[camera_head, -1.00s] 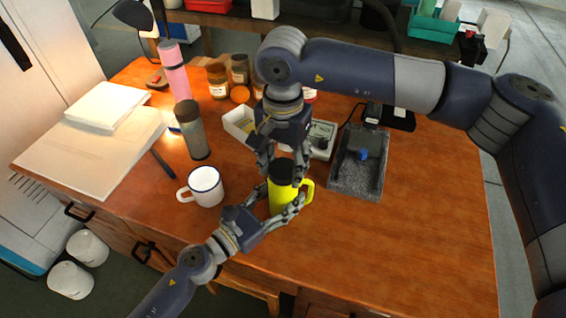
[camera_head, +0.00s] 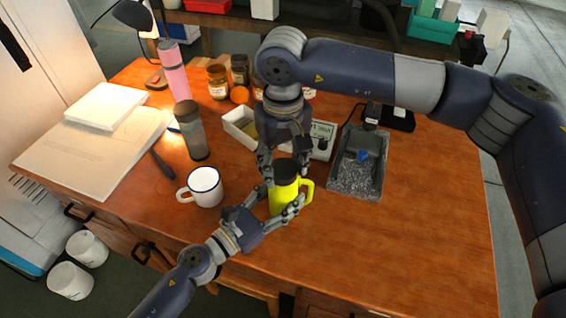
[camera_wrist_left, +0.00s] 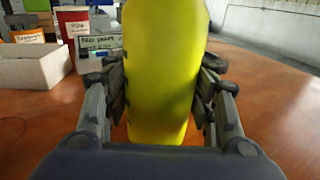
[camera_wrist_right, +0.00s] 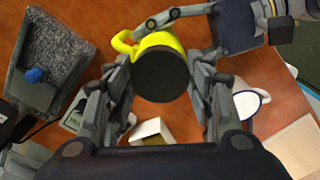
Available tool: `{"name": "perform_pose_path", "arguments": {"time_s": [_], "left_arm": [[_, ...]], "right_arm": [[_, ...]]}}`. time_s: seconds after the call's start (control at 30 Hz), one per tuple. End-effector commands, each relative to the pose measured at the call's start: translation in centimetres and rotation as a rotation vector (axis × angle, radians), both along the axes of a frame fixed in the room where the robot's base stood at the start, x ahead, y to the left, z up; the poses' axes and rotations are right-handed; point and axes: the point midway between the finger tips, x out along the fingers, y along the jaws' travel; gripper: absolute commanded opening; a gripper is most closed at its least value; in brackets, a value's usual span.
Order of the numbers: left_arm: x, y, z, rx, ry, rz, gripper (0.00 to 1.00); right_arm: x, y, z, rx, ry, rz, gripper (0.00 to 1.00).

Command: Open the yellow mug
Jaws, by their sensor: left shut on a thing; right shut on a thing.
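The yellow mug (camera_head: 283,199) stands upright on the wooden table, its handle to the right and a dark lid (camera_head: 285,169) on top. My left gripper (camera_head: 282,207) is shut around the mug's body from the front; the yellow body fills the space between its fingers in the left wrist view (camera_wrist_left: 162,75). My right gripper (camera_head: 285,168) comes down from above and is shut on the dark lid, which shows round between its fingers in the right wrist view (camera_wrist_right: 160,75). The lid sits on the mug; I cannot tell whether it is loose.
A white enamel mug (camera_head: 205,187) stands just left. A grey tumbler (camera_head: 191,132), a pink bottle (camera_head: 173,70) and a white open box (camera_head: 240,127) are behind. A grey stone-like tray (camera_head: 352,180) with a blue knob lies right. The table's right front is clear.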

Motion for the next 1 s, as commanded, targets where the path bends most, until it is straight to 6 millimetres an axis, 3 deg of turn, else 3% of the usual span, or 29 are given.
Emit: {"name": "perform_pose_path", "arguments": {"time_s": [1.0], "left_arm": [[0.0,0.0,0.0,-0.001,0.001,0.000,0.00]], "right_arm": [[0.0,0.0,2.2,0.000,0.000,-0.001,0.20]]}}
